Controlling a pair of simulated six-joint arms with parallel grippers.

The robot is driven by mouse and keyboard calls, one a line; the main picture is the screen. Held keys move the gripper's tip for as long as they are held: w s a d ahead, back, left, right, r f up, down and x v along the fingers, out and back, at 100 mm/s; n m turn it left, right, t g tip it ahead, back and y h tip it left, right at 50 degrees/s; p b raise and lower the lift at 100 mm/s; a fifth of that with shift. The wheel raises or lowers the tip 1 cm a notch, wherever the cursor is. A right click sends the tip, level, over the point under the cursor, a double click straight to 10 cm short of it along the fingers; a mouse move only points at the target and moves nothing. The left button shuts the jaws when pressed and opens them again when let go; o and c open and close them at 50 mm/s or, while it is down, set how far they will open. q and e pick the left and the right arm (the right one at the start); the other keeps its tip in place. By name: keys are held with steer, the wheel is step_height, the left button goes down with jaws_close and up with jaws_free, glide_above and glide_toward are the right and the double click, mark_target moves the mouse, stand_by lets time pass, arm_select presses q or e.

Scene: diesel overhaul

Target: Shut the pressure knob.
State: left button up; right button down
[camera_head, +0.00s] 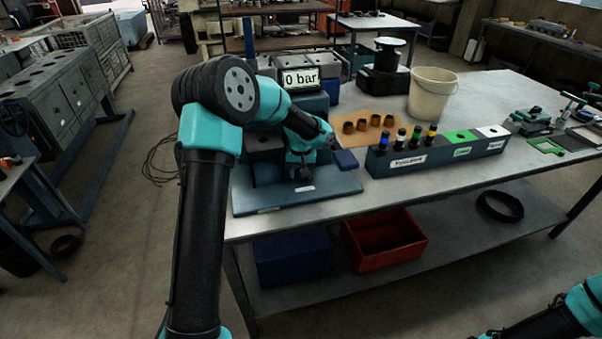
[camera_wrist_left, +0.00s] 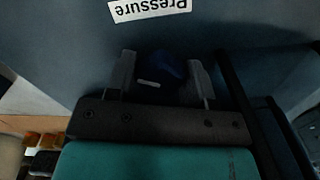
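The dark blue pressure knob (camera_wrist_left: 160,68), with a short pale mark on it, shows in the left wrist view below the upside-down "Pressure" label (camera_wrist_left: 150,8). My left gripper (camera_wrist_left: 162,78) has one finger on each side of the knob. The knob fills most of the space between the fingers, but shadow hides whether they touch it. In the head view my left gripper (camera_head: 302,172) points down at the blue test stand, and the knob is hidden there. The display (camera_head: 300,79) on the stand reads "0 bar". My right gripper is out of view.
The stand's blue base plate (camera_head: 297,192) lies at the table's left end. To its right are an orange mat (camera_head: 352,135) with several brown rings, a rack (camera_head: 440,158) holding several injectors, and a white bucket (camera_head: 433,93). A red bin (camera_head: 384,238) is on the lower shelf.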

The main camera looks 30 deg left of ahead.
arm_select(q)
steer(key=o, duration=0.4)
steer(key=shift+c, duration=0.2)
step_height(320, 180, up, 17)
steer(key=shift+r, duration=0.2)
stand_by(0.3)
